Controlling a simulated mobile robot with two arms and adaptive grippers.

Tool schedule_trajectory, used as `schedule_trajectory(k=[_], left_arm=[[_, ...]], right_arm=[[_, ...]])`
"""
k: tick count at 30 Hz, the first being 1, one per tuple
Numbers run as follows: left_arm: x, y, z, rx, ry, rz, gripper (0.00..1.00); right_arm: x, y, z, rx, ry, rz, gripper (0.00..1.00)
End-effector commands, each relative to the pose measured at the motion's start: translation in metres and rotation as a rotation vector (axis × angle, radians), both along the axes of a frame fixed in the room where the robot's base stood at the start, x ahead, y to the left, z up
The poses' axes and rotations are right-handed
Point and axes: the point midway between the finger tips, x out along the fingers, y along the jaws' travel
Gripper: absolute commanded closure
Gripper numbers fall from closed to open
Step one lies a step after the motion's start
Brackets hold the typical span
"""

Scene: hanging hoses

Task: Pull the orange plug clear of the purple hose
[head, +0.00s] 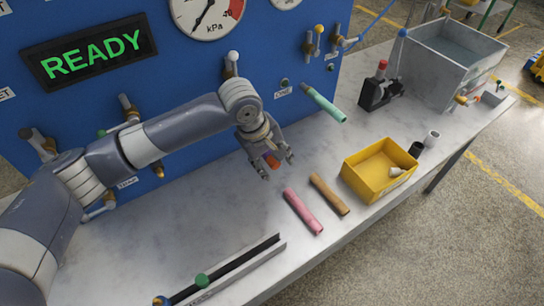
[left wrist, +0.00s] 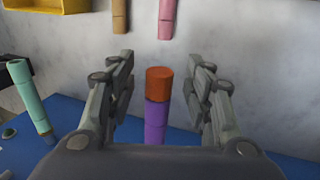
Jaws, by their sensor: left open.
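The orange plug (left wrist: 159,80) sits in the end of the purple hose (left wrist: 155,121), between the two fingers of my left gripper (head: 278,167) in the left wrist view. The fingers are open, with a gap on each side of the plug. In the head view the orange plug (head: 272,162) shows between the fingers, and the purple hose is hidden behind the gripper and arm. My right gripper is not in view.
A teal hose (head: 323,103) sticks out from the blue panel (head: 200,75) to the right of the gripper. A pink hose (head: 303,212), a brown hose (head: 329,194) and a yellow bin (head: 352,182) are on the bench. A grey rail (head: 235,275) lies in front.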

Motion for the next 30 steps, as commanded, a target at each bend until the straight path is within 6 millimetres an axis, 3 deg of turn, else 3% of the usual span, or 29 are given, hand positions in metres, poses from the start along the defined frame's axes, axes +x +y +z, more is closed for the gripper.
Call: schedule_trajectory(k=[3,9,10,19,30], left_arm=[[0.000,0.000,0.000,0.000,0.000,0.000,0.53],[0.000,0.000,0.000,0.000,0.000,0.000,0.98],[0.000,0.000,0.000,0.000,0.000,0.000,1.00],[0.000,0.000,0.001,0.000,0.000,0.000,1.00],[-0.004,-0.003,0.001,0.000,0.001,-0.001,1.00]], right_arm=[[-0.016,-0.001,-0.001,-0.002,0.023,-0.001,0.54],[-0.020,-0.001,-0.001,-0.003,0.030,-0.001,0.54],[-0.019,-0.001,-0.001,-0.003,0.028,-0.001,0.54],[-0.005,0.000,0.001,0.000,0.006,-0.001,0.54],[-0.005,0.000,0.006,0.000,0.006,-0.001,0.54]])
